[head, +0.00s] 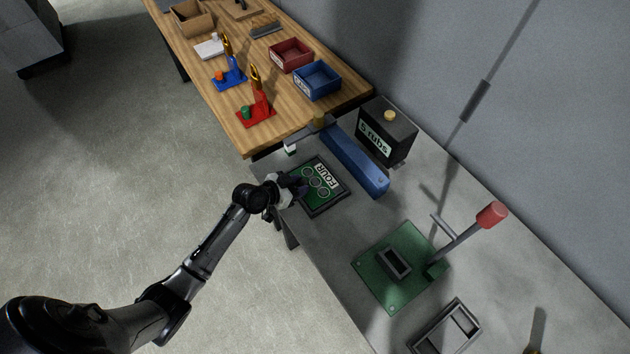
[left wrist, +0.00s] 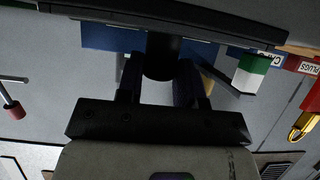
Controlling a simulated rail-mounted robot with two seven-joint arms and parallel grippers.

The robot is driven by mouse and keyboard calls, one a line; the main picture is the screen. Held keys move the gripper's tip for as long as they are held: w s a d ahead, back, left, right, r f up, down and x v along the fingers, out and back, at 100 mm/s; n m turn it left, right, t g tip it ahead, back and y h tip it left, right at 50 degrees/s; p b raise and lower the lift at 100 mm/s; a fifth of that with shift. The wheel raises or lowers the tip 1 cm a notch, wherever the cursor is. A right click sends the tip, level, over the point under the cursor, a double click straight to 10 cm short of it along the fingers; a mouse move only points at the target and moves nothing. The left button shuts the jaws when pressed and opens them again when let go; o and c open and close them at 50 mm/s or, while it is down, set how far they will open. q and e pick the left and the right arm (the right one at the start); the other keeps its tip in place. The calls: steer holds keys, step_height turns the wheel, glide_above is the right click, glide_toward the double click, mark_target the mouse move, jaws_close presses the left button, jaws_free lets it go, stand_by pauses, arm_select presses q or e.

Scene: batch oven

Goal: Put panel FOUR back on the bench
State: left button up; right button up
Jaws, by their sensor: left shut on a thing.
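Panel FOUR (head: 327,174) is a dark-framed green plate with a white FOUR label and several rings. My left gripper (head: 296,186) is at the panel's left edge. In the left wrist view the left gripper's fingers (left wrist: 160,75) are shut around a short dark grip joined to the dark panel edge (left wrist: 215,27). The panel's face is hidden there. My right gripper is in neither view.
A blue bar (head: 355,160) and a black "5 rubs" box (head: 387,132) are close behind the panel. A green plate with a red-knobbed lever (head: 398,268) and a grey frame (head: 444,330) are nearer. The wooden table (head: 225,105) holds bins and red and blue stands.

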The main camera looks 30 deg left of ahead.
arm_select(q)
jaws_close()
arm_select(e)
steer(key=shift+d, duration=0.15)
arm_select(q)
steer(key=shift+r, duration=0.1)
steer(key=shift+r, duration=0.1)
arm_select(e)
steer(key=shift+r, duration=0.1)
arm_select(q)
steer(key=shift+r+p, duration=1.8)
steer(key=shift+r, duration=0.05)
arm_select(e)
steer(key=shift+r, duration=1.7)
